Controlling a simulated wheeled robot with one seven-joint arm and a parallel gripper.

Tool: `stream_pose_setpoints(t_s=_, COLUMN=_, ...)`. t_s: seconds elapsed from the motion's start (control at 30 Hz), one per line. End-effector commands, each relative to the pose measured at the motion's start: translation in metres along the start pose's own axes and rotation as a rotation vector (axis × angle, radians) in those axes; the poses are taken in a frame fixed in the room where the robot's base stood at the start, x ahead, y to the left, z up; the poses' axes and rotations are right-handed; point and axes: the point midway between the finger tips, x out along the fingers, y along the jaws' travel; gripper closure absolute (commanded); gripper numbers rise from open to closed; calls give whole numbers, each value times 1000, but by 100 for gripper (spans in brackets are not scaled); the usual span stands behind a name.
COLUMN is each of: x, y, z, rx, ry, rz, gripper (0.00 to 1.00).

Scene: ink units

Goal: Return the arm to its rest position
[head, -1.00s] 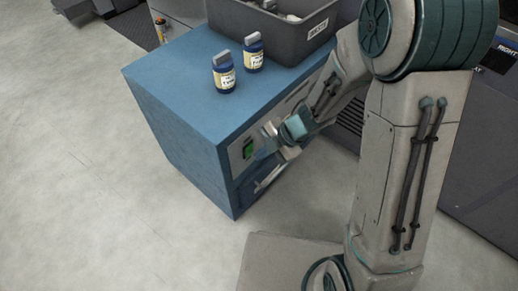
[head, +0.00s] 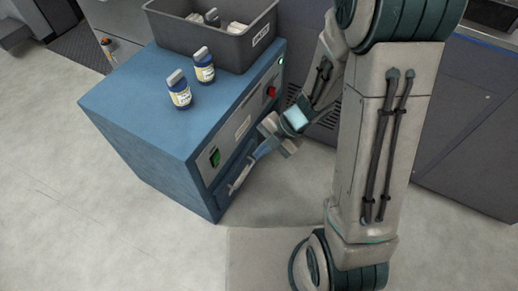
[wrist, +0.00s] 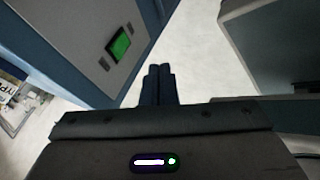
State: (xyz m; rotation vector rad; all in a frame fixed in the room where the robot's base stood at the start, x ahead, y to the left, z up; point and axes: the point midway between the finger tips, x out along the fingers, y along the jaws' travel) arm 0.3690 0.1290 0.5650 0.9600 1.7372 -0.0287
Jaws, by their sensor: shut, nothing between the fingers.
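My gripper (head: 260,151) is in front of the control face of the blue cabinet (head: 150,125), to the right of its green-lit switch (head: 214,157). In the wrist view the two dark fingers (wrist: 158,72) are together with nothing between them. They point past the cabinet's edge toward the pale floor. The green switch (wrist: 120,44) shows there at upper left, apart from the fingers. My arm is bent, with its forearm reaching down and left from the upper joint.
The cabinet front has a red button (head: 271,91) and a pale handle (head: 240,177). Open floor (head: 90,220) lies at left.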

Motion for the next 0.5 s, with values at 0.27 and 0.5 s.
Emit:
stream_pose_setpoints(t_s=0.27, x=0, y=0, z=0, rx=0, ry=0, rz=0, gripper=100)
stream_pose_setpoints(t_s=0.5, x=-20, y=18, z=5, rx=42, ry=-76, rz=45, gripper=100)
